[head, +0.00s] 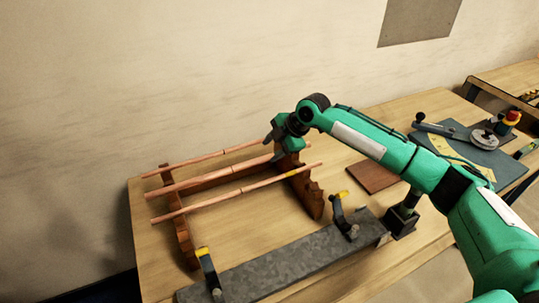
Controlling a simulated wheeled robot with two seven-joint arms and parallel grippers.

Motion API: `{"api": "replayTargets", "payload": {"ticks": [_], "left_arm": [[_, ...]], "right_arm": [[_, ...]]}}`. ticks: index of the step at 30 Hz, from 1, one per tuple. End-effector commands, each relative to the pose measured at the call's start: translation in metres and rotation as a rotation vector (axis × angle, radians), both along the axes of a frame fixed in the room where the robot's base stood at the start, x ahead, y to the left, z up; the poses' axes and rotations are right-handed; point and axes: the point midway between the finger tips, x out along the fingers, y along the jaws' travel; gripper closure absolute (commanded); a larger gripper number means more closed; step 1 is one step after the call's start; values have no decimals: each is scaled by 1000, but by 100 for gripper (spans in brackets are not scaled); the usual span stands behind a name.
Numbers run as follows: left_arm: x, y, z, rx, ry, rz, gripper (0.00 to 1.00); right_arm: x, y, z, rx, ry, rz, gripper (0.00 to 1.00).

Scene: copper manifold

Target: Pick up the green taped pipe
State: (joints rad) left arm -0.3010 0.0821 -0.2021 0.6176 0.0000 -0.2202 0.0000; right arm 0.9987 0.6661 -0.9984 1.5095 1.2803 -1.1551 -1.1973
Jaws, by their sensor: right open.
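Three copper pipes lie across a wooden rack (183,243) on the bench. The back pipe (200,158), the middle pipe (205,180) and the front pipe (235,193) run roughly parallel. A yellow band shows near the right end of the front pipe. I cannot make out green tape on any pipe; the right ends of the back and middle pipes are partly hidden by my gripper. My right gripper (276,150) is open, pointing down at the right ends of the back and middle pipes. Whether it touches a pipe is unclear. My left gripper is not in view.
A grey metal bar (275,268) with yellow-tipped clamps (208,266) lies along the bench front. A brown board (372,177) lies right of the rack. A dark-based bending tool (485,150) and a red button (513,116) stand farther right. A wall is behind.

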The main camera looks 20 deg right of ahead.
Motion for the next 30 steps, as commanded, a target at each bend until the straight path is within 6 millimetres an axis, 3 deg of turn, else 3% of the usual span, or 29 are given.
{"api": "replayTargets", "payload": {"ticks": [3,9,15,22,29,30], "left_arm": [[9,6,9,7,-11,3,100],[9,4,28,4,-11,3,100],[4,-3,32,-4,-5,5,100],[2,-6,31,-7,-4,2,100],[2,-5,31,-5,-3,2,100],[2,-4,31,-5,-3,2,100]], "right_arm": [[2,4,-5,0,2,0,55],[10,14,-25,-1,3,0,55],[16,22,-43,0,0,-1,55],[17,22,-45,-1,0,-1,55],[17,22,-45,0,0,-1,100],[17,22,-44,0,0,-1,100]]}}
